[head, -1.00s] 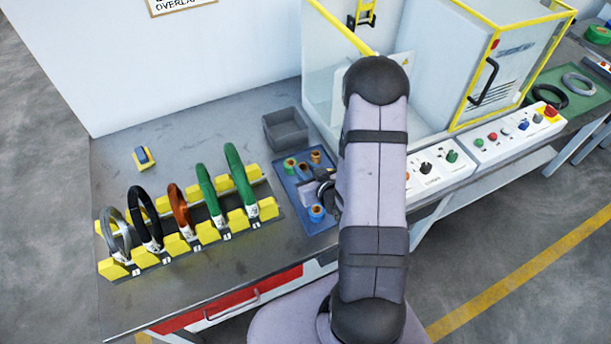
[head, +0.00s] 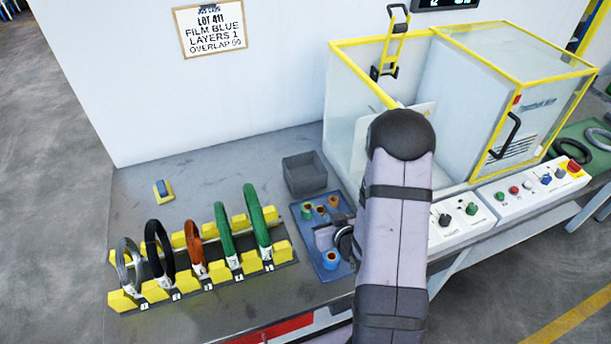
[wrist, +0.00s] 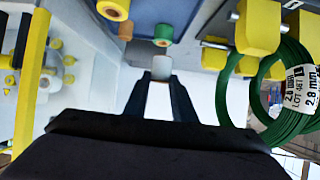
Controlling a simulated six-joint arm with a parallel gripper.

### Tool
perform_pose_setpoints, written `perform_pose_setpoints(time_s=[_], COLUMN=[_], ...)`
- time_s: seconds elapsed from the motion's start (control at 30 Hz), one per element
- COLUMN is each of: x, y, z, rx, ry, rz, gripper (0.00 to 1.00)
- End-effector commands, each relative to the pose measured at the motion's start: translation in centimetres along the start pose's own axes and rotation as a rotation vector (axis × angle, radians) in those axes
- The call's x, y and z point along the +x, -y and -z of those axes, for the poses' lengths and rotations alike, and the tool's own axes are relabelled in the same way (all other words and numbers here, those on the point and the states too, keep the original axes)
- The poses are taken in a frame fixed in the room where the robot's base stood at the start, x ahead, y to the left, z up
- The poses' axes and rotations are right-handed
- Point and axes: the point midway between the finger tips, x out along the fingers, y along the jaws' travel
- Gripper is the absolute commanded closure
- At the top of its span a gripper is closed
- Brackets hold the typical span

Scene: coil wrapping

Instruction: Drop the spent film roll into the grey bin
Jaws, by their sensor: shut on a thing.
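In the wrist view my gripper (wrist: 160,82) is shut on a small pale grey-white roll (wrist: 160,69), which shows between the two dark fingertips. In the head view my gripper (head: 344,238) is over the right side of the blue tray (head: 311,243), partly hidden by my arm; the held roll cannot be made out there. The grey bin (head: 305,175) stands open-topped just behind the tray, apart from my gripper.
A yellow rack of coils (head: 200,262) is to the left. A glass-walled, yellow-framed machine (head: 480,100) is to the right. Bench left of the bin is mostly clear.

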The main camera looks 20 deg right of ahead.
Motion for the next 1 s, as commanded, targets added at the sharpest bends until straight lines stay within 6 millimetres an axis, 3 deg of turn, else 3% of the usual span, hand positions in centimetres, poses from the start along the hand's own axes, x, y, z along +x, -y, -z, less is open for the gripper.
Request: perform_pose_setpoints(time_s=[0.37,0.67,0.8,1.0], x=[0.0,0.2,2.5,7.0], y=[0.5,2.4,2.5,2.0], z=[0.1,-1.9,-1.0,2.0], rx=[-0.005,-0.020,-0.037,-0.063], ry=[0.001,0.004,-0.005,-0.007], rz=[0.010,0.040,0.062,0.105], gripper=[0.97,0.97,0.97,0.97])
